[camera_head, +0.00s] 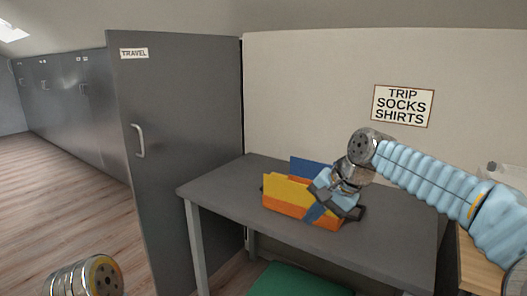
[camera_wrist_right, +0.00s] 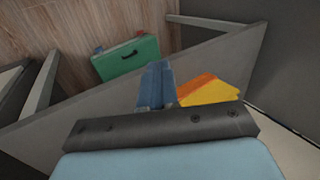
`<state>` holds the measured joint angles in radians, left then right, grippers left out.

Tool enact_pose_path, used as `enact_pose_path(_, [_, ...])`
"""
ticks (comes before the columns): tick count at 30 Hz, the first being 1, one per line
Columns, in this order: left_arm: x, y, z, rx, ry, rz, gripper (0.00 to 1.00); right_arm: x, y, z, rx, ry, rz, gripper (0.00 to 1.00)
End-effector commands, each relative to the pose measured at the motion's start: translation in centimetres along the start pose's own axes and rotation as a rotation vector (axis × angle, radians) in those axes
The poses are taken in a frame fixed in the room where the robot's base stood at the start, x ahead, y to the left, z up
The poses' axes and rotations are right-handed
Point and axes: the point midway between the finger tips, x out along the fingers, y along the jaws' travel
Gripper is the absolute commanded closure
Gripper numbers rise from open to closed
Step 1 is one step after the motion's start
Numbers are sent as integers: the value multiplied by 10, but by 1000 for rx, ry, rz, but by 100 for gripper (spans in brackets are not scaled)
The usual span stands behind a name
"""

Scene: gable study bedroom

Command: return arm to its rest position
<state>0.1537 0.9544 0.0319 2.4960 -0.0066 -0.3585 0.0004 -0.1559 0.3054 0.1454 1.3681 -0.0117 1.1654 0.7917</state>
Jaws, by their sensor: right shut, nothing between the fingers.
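My right arm comes in from the right in the head view and reaches over a grey desk (camera_head: 390,226). My right gripper (camera_head: 322,208) is shut with nothing between its fingers. It hangs in front of the right part of a yellow and orange block-like item (camera_head: 287,193) on the desk and hides some of it. A dark blue flat piece (camera_head: 307,166) stands up behind that item. In the wrist view the two blue fingers (camera_wrist_right: 157,82) lie together, and the yellow and orange item (camera_wrist_right: 209,90) is just right of them. I cannot tell whether they touch.
A grey door (camera_head: 180,180) labelled TRAVEL stands left of the desk. A sign (camera_head: 402,105) reading TRIP SOCKS SHIRTS hangs on the wall behind. A green case (camera_wrist_right: 127,58) lies below the desk edge. A wooden surface (camera_head: 480,265) is at right. Floor at left is clear.

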Motion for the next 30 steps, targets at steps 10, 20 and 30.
enact_pose_path(10, [0,0,0,0,0,0,57,113,46,-10,-57,-30,42,100])
enact_pose_path(20, [0,0,0,0,0,0,57,299,195,49,-186,-104,114,100])
enact_pose_path(30, [0,0,0,0,0,0,57,366,350,195,-338,-186,162,100])
